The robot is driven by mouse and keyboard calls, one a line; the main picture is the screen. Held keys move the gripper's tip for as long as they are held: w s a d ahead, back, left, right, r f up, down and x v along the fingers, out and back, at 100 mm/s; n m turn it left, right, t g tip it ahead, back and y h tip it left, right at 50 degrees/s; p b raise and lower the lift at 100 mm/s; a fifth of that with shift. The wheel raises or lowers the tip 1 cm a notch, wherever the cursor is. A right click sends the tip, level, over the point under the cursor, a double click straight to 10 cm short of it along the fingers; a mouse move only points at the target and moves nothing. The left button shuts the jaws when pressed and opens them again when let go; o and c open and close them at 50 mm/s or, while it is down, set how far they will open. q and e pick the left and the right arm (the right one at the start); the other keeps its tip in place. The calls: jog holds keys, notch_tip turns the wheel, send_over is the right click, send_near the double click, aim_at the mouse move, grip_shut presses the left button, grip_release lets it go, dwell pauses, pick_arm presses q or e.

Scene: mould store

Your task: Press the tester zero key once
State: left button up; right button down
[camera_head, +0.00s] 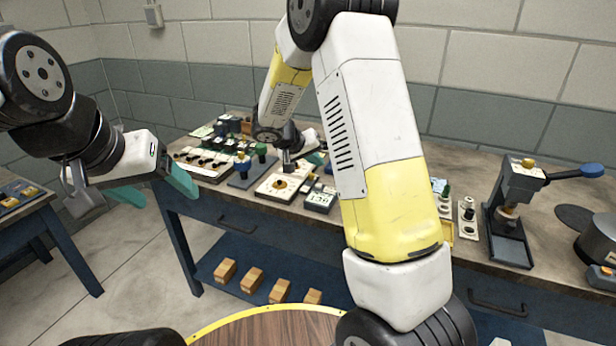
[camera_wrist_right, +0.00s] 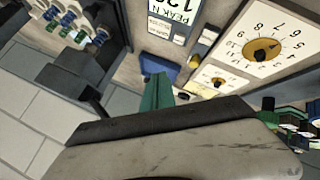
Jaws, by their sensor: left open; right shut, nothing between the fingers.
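The tester is a grey box with a white display (camera_head: 320,198) on the bench in the head view. In the right wrist view its display (camera_wrist_right: 192,20) reads "PEAK N" above large digits, partly cut off. Small pale keys (camera_wrist_right: 207,37) sit beside it; I cannot read which is the zero key. My right gripper (camera_wrist_right: 157,90) is shut and empty, its teal fingertips close to the tester; I cannot tell whether they touch anything. It shows small in the head view (camera_head: 317,158), partly behind my arm. My left gripper (camera_head: 156,188) is open and empty, off the bench's left end.
A white dial plate with a brass knob (camera_wrist_right: 262,50) lies beside the tester. Racks of small parts (camera_head: 208,158) and a blue-knobbed stand (camera_head: 242,165) are to the left. A lever press (camera_head: 512,215) stands right. Wooden blocks (camera_head: 252,280) lie on the lower shelf.

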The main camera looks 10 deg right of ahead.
send_over(316, 189)
jog(key=shift+f, duration=2.45)
jog(key=shift+f, duration=0.1)
jog(key=shift+f, duration=0.3)
jog(key=shift+f, duration=0.5)
dwell(0.8)
jog(key=shift+r, duration=0.9)
notch_tip(316, 189, up, 5)
jog(key=shift+r, duration=0.1)
